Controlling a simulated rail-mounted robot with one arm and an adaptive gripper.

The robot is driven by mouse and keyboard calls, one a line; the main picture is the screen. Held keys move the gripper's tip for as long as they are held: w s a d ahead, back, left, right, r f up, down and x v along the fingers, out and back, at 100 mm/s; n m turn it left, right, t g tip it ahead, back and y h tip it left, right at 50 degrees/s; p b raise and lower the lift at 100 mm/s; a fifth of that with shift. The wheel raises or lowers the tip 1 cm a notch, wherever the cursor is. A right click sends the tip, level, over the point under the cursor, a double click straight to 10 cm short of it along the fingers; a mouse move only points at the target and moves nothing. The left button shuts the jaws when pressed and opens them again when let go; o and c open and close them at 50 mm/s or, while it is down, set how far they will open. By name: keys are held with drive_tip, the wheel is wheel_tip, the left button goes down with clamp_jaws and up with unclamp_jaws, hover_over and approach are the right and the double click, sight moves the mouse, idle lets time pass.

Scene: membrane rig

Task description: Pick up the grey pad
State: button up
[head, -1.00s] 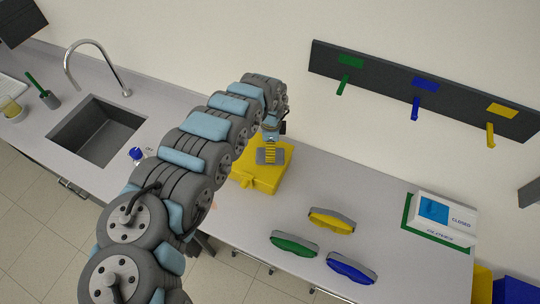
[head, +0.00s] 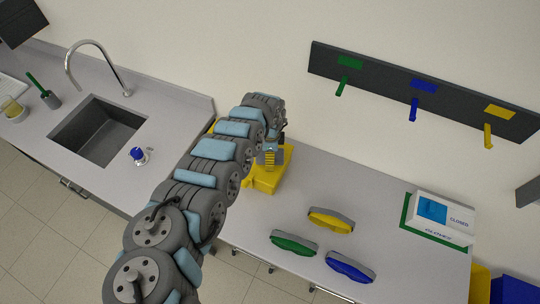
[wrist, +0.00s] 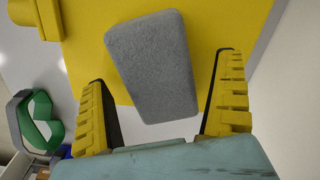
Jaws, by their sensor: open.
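The grey pad (wrist: 152,65) lies on the yellow block (wrist: 85,60) in the wrist view, a rough grey slab with rounded corners, slightly tilted in the picture. My gripper (wrist: 165,75) is open, with one yellow ribbed finger on each side of the pad's near end. I see a gap between each finger and the pad; I cannot tell the height between them. In the head view my gripper (head: 270,158) is over the yellow block (head: 264,183), and the pad there is mostly hidden behind it.
Goggles in yellow (head: 330,220), green (head: 294,244) and blue (head: 350,267) lie on the bench to the right. A dark rail with coloured hooks (head: 423,90) is on the wall. A sink (head: 97,130) is at left.

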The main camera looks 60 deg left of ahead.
drive_tip(key=shift+s+f, duration=0.1)
drive_tip(key=shift+f, duration=0.4)
drive_tip(key=c, duration=1)
drive_tip(key=shift+r, duration=0.1)
